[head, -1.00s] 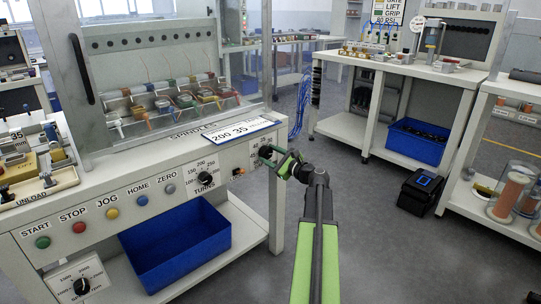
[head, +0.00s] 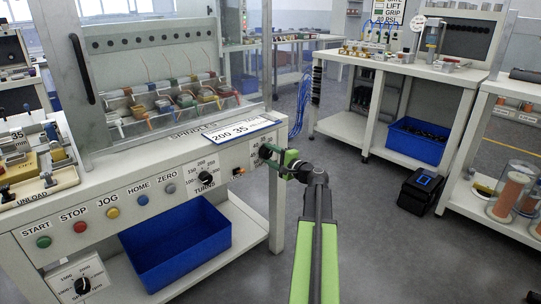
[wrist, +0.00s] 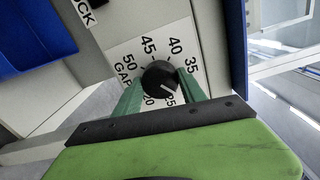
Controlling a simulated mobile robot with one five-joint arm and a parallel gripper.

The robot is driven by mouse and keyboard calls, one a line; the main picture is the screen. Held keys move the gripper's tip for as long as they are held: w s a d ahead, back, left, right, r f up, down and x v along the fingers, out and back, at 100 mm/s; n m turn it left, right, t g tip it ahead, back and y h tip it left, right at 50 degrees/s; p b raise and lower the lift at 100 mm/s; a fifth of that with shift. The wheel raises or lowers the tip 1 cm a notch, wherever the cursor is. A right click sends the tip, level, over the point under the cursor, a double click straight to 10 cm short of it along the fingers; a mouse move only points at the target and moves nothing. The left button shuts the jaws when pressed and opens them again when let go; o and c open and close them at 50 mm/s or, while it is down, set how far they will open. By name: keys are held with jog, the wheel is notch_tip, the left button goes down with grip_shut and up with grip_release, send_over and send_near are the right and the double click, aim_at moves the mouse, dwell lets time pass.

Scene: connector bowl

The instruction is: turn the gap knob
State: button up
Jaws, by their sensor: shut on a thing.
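The gap knob (wrist: 160,78) is a round black knob on a white dial plate marked GAP, with numbers around it. My gripper (wrist: 163,88) is shut on the knob, one green finger on each side. A short white mark on the knob points to the lower right in the wrist view, near the 25. The right finger covers part of the scale beside it.
The turns knob (head: 206,178) is on the same panel, to the left. A white card reading 200 35 (head: 241,130) lies on the ledge just above. A blue bin (head: 175,245) sits on the shelf below.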

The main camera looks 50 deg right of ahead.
jog(key=shift+n, duration=0.5)
dwell(0.3)
jog(key=o, duration=1.4)
jog(key=shift+c, duration=0.2)
jog(key=s+a, duration=0.1)
jog(key=s, duration=1.6)
jog(key=shift+s+r, duration=0.2)
jog(key=shift+s, duration=0.05)
jog(key=shift+a, duration=0.1)
